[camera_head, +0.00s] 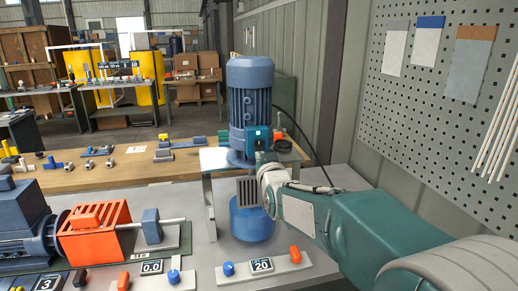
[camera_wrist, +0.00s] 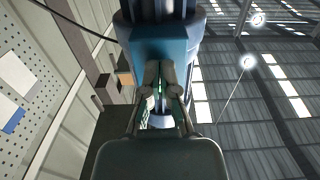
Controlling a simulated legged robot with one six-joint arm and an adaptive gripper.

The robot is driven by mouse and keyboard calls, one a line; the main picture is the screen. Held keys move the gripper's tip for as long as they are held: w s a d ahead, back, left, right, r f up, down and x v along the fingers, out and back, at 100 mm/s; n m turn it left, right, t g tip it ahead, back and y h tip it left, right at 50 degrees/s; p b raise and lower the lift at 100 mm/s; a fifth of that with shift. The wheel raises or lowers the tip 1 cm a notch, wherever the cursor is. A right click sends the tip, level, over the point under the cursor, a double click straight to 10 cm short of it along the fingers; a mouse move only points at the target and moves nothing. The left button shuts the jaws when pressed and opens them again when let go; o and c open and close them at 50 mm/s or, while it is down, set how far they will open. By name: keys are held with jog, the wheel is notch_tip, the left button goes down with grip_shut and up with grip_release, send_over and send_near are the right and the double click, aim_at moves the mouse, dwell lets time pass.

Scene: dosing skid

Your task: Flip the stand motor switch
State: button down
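The stand motor (camera_head: 250,88) is a blue finned motor standing upright on a small stand (camera_head: 208,190), with a blue pump body (camera_head: 251,222) below. A teal switch box (camera_head: 258,132) with small light marks sits on the motor's lower front right. My gripper (camera_head: 262,160) is just below and in front of this box. In the wrist view the motor's blue housing (camera_wrist: 150,45) fills the top middle. My gripper (camera_wrist: 160,66) points at it, its fingertips together and nothing seen held. The fingers hide the switch lever there, so its position and any contact cannot be told.
An orange guard (camera_head: 95,228) with a dark blue motor stands on the bench at left. Panels with blue and orange knobs (camera_head: 262,266) lie in front. A wooden bench (camera_head: 110,170) with fittings is behind. A pegboard wall (camera_head: 440,110) bounds the right side.

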jog(key=shift+w+a, duration=0.1)
jog(key=shift+w, duration=0.25)
jog(key=shift+s, duration=0.1)
jog(key=v, duration=0.7)
dwell(0.4)
jog(key=s+d+f+m+g+h, duration=0.1)
jog(key=s+d+f+g, duration=0.3)
jog(key=s, duration=0.6)
jog(key=s+d+f+m+g+h, duration=0.1)
jog(key=s+d+f+g+h, duration=0.1)
jog(key=s+d, duration=0.4)
jog(key=s+d+f+m+g+h, duration=0.1)
jog(key=s+d+f+g, duration=0.4)
jog(key=s, duration=1)
jog(key=shift+s+d+f+g+h, duration=0.2)
jog(key=shift+d+f+g+h, duration=0.25)
jog(key=shift+d, duration=0.2)
jog(key=shift+r, duration=0.1)
